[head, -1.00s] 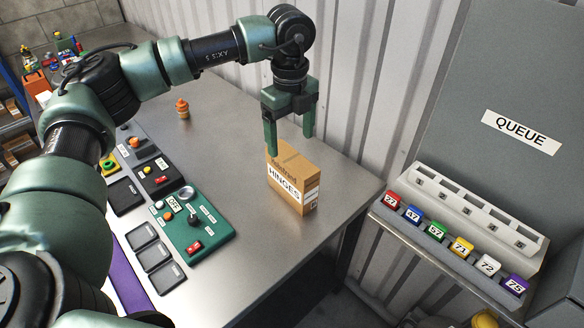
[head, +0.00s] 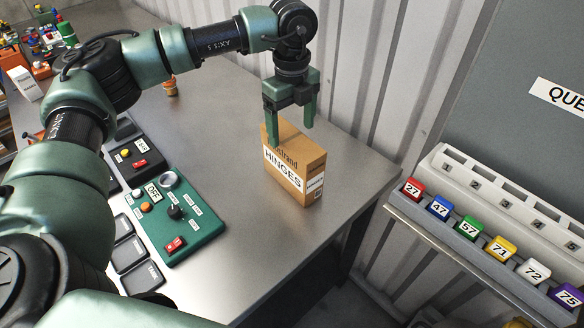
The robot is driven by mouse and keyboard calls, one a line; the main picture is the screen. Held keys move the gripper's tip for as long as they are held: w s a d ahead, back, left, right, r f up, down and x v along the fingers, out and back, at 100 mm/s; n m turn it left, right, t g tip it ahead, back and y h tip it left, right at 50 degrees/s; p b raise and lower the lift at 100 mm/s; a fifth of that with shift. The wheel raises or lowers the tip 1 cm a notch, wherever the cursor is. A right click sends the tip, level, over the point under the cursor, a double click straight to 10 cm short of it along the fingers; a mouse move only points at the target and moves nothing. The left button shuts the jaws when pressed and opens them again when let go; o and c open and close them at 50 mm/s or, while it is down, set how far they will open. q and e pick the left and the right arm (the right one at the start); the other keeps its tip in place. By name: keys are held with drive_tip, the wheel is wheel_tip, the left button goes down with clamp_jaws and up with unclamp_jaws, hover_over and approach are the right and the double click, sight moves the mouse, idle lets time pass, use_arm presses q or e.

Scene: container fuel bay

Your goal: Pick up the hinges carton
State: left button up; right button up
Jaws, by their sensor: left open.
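The hinges carton (head: 291,172) is a brown cardboard box with a white HINGES label. It stands upright on the metal table (head: 235,250), near its right end. My left gripper (head: 291,132) is open and points down over the carton's top. Its left finger overlaps the carton's upper left edge in the picture, and its right finger is above the back part of the top. I cannot tell whether the fingers touch the carton. My right gripper is not in view.
A green control panel (head: 200,222) and dark button boxes lie left of the carton. A small orange bottle (head: 170,86) stands further back. A corrugated wall (head: 370,90) runs behind the table. At right is a rack (head: 470,215) of coloured numbered blocks. The table around the carton is clear.

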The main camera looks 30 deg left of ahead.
sight(292, 162)
use_arm(q)
drive_tip(key=shift+s+f, duration=0.1)
drive_tip(key=shift+f, duration=0.3)
drive_tip(key=shift+s+f+p, duration=0.1)
drive_tip(key=shift+f+p, duration=0.25)
drive_tip(key=shift+p, duration=0.1)
wheel_tip(292, 162, down, 5)
drive_tip(key=shift+r+p, duration=0.15)
drive_tip(key=shift+p, duration=0.95)
drive_tip(key=shift+d+f, duration=0.1)
drive_tip(key=shift+f, duration=0.15)
clamp_jaws()
drive_tip(key=shift+r, duration=0.1)
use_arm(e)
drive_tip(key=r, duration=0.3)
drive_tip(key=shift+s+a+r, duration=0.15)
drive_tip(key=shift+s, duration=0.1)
